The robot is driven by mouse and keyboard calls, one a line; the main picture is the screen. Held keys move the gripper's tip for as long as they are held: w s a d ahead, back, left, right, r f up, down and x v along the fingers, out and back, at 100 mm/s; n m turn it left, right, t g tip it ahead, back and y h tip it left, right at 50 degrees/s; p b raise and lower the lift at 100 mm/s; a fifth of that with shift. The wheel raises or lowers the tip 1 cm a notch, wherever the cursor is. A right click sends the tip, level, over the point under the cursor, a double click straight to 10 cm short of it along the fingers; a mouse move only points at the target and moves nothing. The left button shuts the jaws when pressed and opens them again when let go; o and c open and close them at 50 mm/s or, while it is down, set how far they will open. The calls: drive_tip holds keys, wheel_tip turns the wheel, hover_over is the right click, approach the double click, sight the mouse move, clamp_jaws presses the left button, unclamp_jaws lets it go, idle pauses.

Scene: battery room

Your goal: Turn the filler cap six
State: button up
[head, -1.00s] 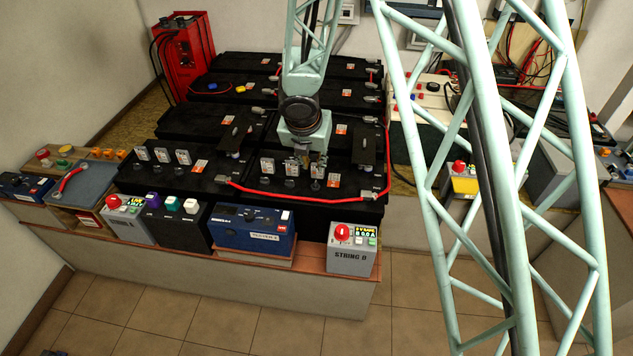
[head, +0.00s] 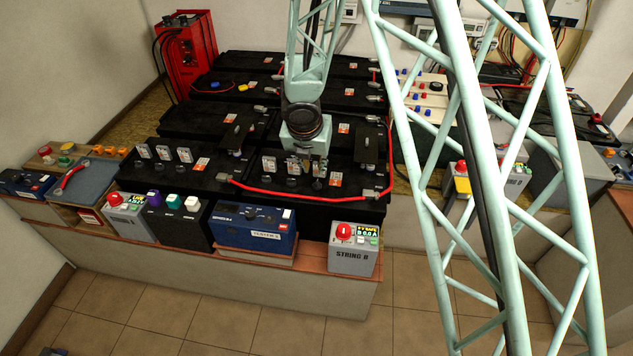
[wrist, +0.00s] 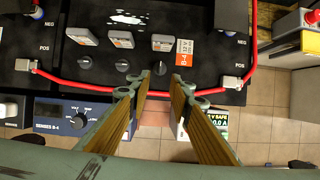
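Three black filler caps stand in a row on the front right battery (head: 345,205). In the wrist view they are a left cap (wrist: 84,62), a middle cap (wrist: 122,65) and a right cap (wrist: 161,68). I cannot read a number that shows which is six. My gripper (wrist: 160,75) points at the right cap, its fingertips a little apart on either side of it in the picture. I see a gap between tips and cap, and cannot tell their height difference. In the head view my gripper (head: 303,162) hangs over the row, partly hiding it.
Upright label cards (wrist: 122,40) stand just behind the caps. A red cable (head: 300,195) runs along the battery's front edge. The String B box (head: 354,250) and a blue tester (head: 252,226) stand in front. A black upright flap (head: 367,147) stands to the right.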

sight(317, 182)
drive_tip(key=shift+b+x, duration=2.35)
drive_tip(key=shift+x, duration=3.45)
drive_tip(key=shift+s, duration=0.1)
drive_tip(key=shift+c, duration=0.3)
clamp_jaws()
